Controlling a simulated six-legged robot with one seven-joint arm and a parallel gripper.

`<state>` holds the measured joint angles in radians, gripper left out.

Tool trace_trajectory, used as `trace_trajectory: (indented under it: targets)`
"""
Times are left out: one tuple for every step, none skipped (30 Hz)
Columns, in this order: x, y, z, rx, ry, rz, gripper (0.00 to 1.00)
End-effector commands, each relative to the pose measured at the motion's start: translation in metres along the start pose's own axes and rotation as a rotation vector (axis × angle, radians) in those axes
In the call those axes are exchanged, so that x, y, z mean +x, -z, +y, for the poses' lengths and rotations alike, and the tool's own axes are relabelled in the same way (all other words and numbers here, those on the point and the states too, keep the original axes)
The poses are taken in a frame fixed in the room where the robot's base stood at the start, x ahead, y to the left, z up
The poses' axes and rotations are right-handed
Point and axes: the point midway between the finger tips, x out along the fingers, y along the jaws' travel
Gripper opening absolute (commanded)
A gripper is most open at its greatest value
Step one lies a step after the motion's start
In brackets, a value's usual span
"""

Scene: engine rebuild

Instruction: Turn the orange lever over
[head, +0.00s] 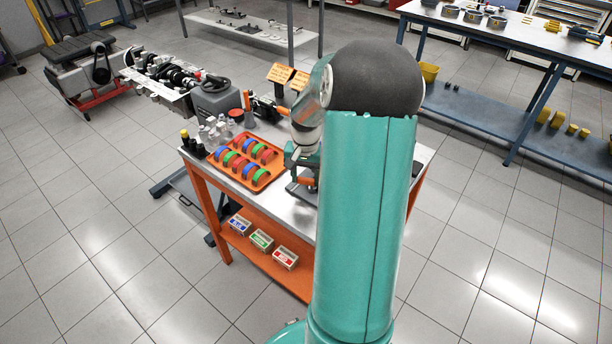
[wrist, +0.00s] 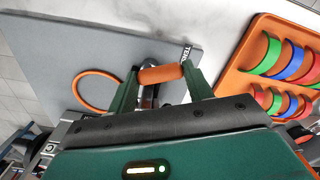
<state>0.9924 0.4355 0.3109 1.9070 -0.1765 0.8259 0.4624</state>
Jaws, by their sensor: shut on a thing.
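The orange lever (wrist: 160,74) shows in the wrist view as a short orange grip, with a dark metal part below it. The fingers of my gripper (wrist: 161,76) stand at its two ends and are shut on it. In the head view my gripper (head: 301,160) is low over the workbench, and a bit of orange shows by it. The lever sits over a grey plate (wrist: 70,42) with a partly hidden label. An orange ring (wrist: 78,100) lies left of the lever on the plate. My gripper body hides the lower part of the wrist view.
An orange tray (head: 262,181) of red, green and blue curved pieces lies left of my gripper on the workbench (head: 222,179). Clear bottles, a grey container and orange signs (head: 279,73) stand behind. Small labelled boxes (head: 262,240) sit on the lower shelf.

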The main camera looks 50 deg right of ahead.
Motion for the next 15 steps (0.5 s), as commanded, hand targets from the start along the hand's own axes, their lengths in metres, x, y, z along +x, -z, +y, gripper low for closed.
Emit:
trace_trajectory:
  targets:
    - [-0.0004,0.0003,-0.0003,0.005,0.0,0.001,0.28]
    - [-0.0004,0.0004,-0.0003,0.009,0.0,0.001,0.28]
    - [-0.0005,0.0006,-0.0002,0.017,0.0,0.001,0.28]
    - [-0.0005,0.0009,0.0,0.025,0.0,0.001,0.28]
    - [-0.0006,0.0011,0.0,0.033,0.0,0.001,0.28]
    - [-0.0007,0.0012,-0.0005,0.045,0.0,0.002,0.28]
    - [-0.0007,0.0014,-0.0007,0.057,0.0,0.002,0.28]
    - [-0.0008,0.0018,-0.0004,0.073,0.0,0.002,0.28]
    - [-0.0009,0.0021,-0.0008,0.093,0.0,0.002,0.28]
    - [-0.0009,0.0025,-0.0008,0.109,0.0,0.003,0.28]
    - [-0.001,0.003,-0.0005,0.129,-0.001,0.003,0.28]
    - [-0.001,0.0034,-0.0008,0.154,0.0,0.003,0.28]
    - [-0.0011,0.0038,-0.0008,0.176,0.0,0.003,0.28]
    - [-0.0012,0.0043,-0.0005,0.196,0.0,0.003,0.28]
    - [-0.0012,0.0048,-0.0008,0.226,0.0,0.004,0.28]
